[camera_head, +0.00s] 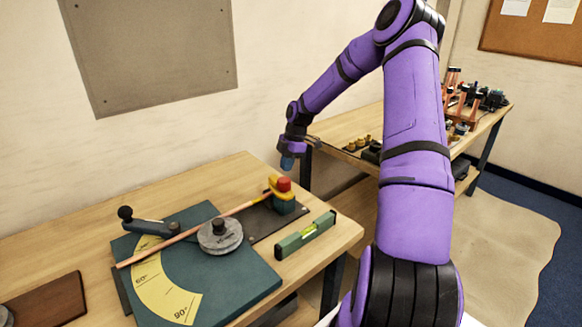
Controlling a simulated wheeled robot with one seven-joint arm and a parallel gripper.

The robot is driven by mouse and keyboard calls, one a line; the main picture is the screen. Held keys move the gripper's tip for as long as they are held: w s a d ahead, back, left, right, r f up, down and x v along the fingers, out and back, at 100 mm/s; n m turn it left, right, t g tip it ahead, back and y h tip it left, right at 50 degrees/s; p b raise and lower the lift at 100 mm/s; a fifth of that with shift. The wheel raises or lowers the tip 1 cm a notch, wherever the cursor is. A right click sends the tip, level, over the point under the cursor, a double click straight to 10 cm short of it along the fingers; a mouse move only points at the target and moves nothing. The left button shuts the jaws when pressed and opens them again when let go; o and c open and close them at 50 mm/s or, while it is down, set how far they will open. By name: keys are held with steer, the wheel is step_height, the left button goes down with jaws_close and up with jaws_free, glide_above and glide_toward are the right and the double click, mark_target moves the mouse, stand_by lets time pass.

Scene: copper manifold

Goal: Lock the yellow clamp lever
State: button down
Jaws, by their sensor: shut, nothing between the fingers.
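The yellow clamp lever (274,187) sits on a dark clamp block (285,205) with a red knob or cap (284,184) on top, at the right of the near bench. A copper pipe (190,232) runs from the clamp leftward past a round grey former (220,235) and over the bending plate. My gripper (287,163) is above and slightly behind the clamp, pointing down, apart from the lever. Its fingertips are small and blue-grey; it is shut and empty. The lever's exact angle is hard to tell at this size.
The teal bending plate (250,285) carries a yellow angle scale (155,285) and a black-knobbed handle (147,225). A brown board (50,302) lies at lower left. A second bench (350,128) with fittings stands behind. Bare bench lies behind the clamp.

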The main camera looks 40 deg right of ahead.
mark_target(280, 183)
steer(key=v, duration=1)
steer(key=shift+y, duration=0.9)
steer(key=x, duration=0.4)
steer(key=s+x, duration=0.1)
steer(key=x, duration=0.7)
steer(key=shift+s+d+f, duration=0.15)
steer(key=shift+s+d, duration=0.1)
steer(key=shift+d, duration=0.05)
steer(key=shift+w+a, duration=0.1)
steer(key=shift+a, duration=0.4)
steer(key=shift+w+a+n+g, duration=0.2)
steer(key=shift+a+n+g, duration=0.1)
steer(key=shift+a+n, duration=0.5)
